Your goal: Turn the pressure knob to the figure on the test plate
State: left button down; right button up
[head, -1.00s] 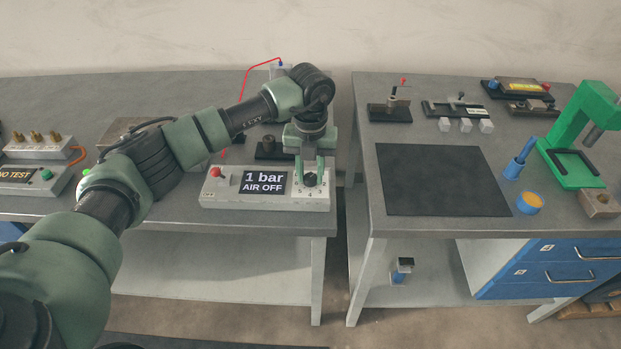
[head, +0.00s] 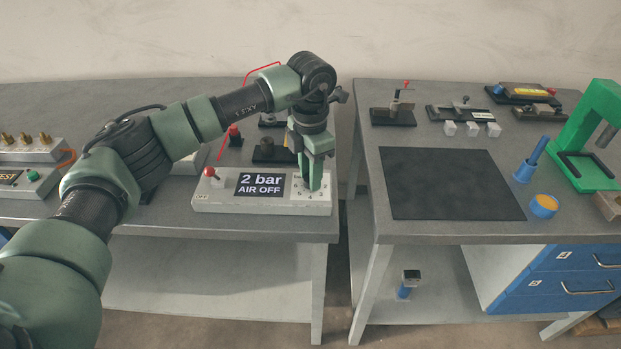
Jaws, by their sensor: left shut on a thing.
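The pressure box (head: 215,199) is a pale unit near the front right of the left bench. Its display (head: 259,185) reads "2 bar" and "AIR OFF". A red-topped switch (head: 210,173) stands at its left end. My left gripper (head: 312,184) points down at the dial on the box's right end and is shut on the pressure knob. The fingers hide the knob and part of the figures around it. I cannot make out a test plate with a readable figure. My right gripper is not in view.
A box with brass fittings (head: 25,147) stands at the left. The right bench holds a dark mat (head: 445,183), a green press (head: 590,130), a blue holder (head: 525,165) and small fixtures at the back. A gap separates the benches.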

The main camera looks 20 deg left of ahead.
pick_arm(q)
jog(key=m+b, duration=0.1)
jog(key=m, duration=0.3)
jog(key=shift+w+b, duration=0.1)
jog(key=shift+b, duration=0.25)
jog(key=shift+r+m+b, duration=0.1)
jog(key=shift+m+b, duration=0.35)
jog(key=shift+m, duration=1.65)
jog(key=c, duration=1.1)
grip_release()
jog(key=shift+o, duration=0.2)
notch_tip(320, 180, up, 8)
jog(key=shift+f+b, duration=0.15)
jog(key=shift+b, duration=0.2)
